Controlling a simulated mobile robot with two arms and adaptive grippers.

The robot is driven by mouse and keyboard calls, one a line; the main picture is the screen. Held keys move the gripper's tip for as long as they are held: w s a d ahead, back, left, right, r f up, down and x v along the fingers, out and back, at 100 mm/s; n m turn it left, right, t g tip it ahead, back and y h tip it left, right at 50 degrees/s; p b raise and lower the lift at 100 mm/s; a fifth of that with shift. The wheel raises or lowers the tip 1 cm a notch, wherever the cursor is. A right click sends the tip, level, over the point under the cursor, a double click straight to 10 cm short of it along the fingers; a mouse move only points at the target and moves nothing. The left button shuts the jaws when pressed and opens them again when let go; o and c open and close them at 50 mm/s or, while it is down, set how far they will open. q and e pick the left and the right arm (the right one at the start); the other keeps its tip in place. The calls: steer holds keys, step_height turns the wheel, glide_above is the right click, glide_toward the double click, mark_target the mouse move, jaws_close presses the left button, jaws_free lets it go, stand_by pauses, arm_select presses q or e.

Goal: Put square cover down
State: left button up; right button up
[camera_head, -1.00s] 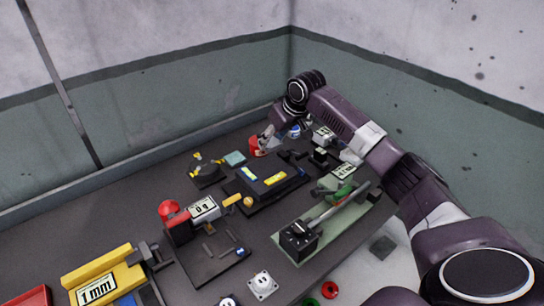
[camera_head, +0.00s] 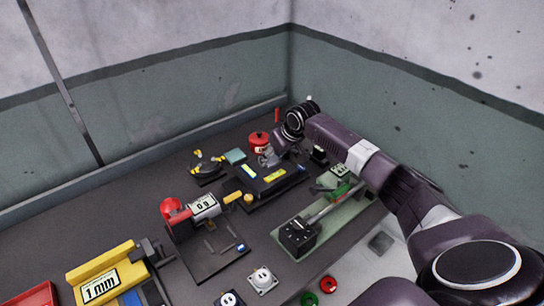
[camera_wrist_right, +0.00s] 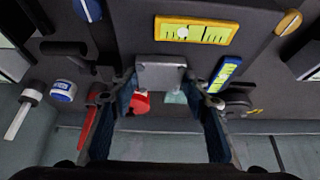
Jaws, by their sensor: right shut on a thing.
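My right gripper (camera_head: 268,160) is beside the far edge of a dark fixture (camera_head: 262,192) with yellow level vials. In the right wrist view, my right gripper (camera_wrist_right: 160,78) is shut on a grey square cover (camera_wrist_right: 160,72), which spans the space between the fingertips. In that view the cover is close to a yellow level (camera_wrist_right: 194,31) and a blue-edged level (camera_wrist_right: 226,74). I cannot tell whether the cover touches the fixture. In the head view the cover is too small to make out clearly. My left gripper is not in view.
A red canister (camera_head: 258,139) and a teal square block (camera_head: 235,156) stand behind the fixture. A green-based device (camera_head: 300,236) is at right, under my arm. Bare table lies at the left back.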

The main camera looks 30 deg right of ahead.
steer(key=o, duration=1.3)
steer(key=shift+f, duration=0.1)
steer(key=shift+s+r, duration=0.1)
steer(key=shift+r, duration=0.3)
steer(key=b+v, duration=0.2)
steer(key=v, duration=0.9)
steer(key=shift+s+r, duration=0.15)
steer(key=shift+r, duration=0.1)
steer(key=shift+r, duration=0.1)
